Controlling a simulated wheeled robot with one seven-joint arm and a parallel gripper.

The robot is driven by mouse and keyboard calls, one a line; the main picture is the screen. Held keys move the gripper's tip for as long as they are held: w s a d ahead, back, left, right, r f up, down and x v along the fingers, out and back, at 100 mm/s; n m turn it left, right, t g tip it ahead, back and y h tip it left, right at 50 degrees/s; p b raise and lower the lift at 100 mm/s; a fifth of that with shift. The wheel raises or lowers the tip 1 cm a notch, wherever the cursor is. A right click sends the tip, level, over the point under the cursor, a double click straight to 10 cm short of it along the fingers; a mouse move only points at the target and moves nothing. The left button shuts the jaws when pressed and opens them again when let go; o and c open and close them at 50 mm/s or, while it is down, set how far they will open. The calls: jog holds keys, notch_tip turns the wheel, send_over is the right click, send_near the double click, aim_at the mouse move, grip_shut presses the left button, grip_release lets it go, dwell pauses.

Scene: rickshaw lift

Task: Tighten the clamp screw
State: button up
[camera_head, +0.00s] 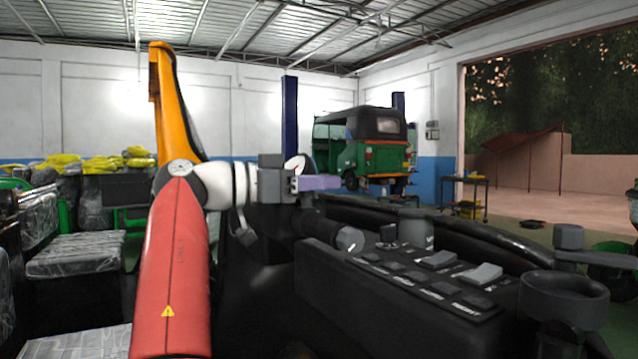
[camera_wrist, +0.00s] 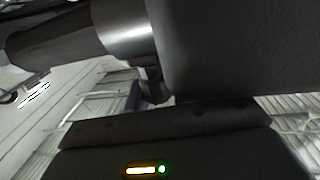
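My gripper (camera_head: 296,184) is at the end of my red and orange arm in the head view, level and pointing right. A pale purple piece (camera_head: 320,183) shows at its tip; I cannot tell whether it is a finger or something held. Below it, a dark stubby cylinder with a pale end face (camera_head: 350,239) sticks out beside the control panel. I cannot tell whether this is the clamp screw, and no other screw shows clearly. In the wrist view, dark blocks and a metal cylinder (camera_wrist: 123,30) fill the near picture, hiding most of what lies beyond.
A black panel (camera_head: 415,285) with grey switches and a dark round holder (camera_head: 564,298) fill the right foreground. A green rickshaw (camera_head: 365,148) stands by blue lift posts behind. Plastic-wrapped seats (camera_head: 75,254) stand at left. A small trolley (camera_head: 466,190) is farther back, near the open doorway.

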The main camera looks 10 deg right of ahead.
jog(key=o, duration=0.4)
jog(key=shift+t, duration=0.3)
jog(key=n+t+y, duration=0.1)
jog(key=t, duration=0.1)
jog(key=n+t+y, duration=0.1)
jog(key=n+t, duration=0.1)
jog(key=n+t+y, duration=0.1)
jog(key=n+t, duration=0.1)
jog(key=shift+w+a+y, duration=0.2)
jog(key=shift+w+y, duration=0.1)
jog(key=n+t+y, duration=0.3)
jog(key=t+y, duration=0.1)
jog(key=shift+w+a+f, duration=0.1)
jog(key=shift+w+a, duration=0.15)
jog(key=shift+w+a+n+t+y+b, duration=0.15)
jog(key=shift+n+t+y, duration=0.3)
jog(key=shift+n+y, duration=0.6)
jog(key=shift+a+n+t+y+b, duration=0.15)
jog(key=shift+n+t+y, duration=0.25)
jog(key=shift+n+y, duration=0.65)
jog(key=shift+w+a+n+t+y+b, duration=0.15)
jog(key=shift+n+t+y, duration=0.4)
jog(key=shift+y, duration=0.95)
jog(key=shift+s+a+n+y, duration=0.15)
jog(key=shift+n+y, duration=0.7)
jog(key=shift+y, duration=0.45)
jog(key=shift+a+n+y, duration=0.2)
jog(key=shift+n+y, duration=0.8)
jog(key=shift+y, duration=0.6)
